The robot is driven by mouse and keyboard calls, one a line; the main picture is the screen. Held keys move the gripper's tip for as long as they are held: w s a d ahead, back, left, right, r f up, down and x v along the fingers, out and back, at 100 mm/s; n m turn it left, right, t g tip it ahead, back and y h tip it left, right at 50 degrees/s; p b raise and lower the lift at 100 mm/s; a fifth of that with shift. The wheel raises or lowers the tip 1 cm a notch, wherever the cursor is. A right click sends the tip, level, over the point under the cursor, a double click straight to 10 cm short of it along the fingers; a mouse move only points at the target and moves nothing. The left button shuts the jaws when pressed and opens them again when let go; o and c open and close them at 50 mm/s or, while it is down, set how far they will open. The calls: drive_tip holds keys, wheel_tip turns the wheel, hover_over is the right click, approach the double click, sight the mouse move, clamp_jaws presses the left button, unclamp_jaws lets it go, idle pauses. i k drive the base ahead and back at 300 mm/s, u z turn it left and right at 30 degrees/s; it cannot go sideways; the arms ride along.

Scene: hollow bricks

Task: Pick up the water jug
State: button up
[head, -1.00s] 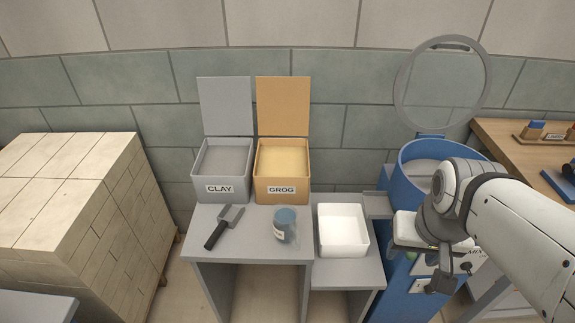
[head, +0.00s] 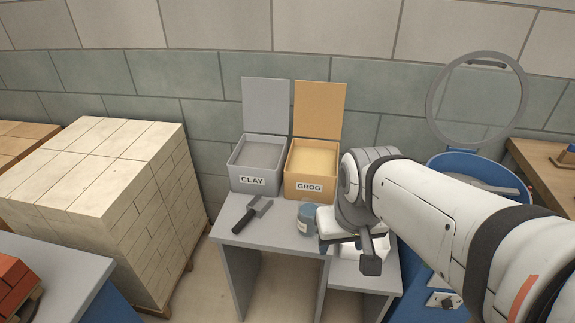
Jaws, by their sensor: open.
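My gripper (head: 347,254) is open, just right of the jug in the picture, with one dark finger clearly showing. Nothing shows between the fingers. I cannot tell whether it touches the jug.
A trowel (head: 252,214) lies left of the jug. Behind stand the open grey CLAY bin (head: 252,181) and the orange GROG bin (head: 309,187). A white tray (head: 374,275) is mostly hidden by my gripper. A blue drum machine (head: 462,170) stands right. Pale bricks (head: 115,205) are stacked left.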

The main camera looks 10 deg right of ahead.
sight(307, 229)
drive_tip(key=z, duration=0.45)
drive_tip(key=k, duration=1.15)
drive_tip(key=u, duration=0.9)
drive_tip(key=i, duration=1)
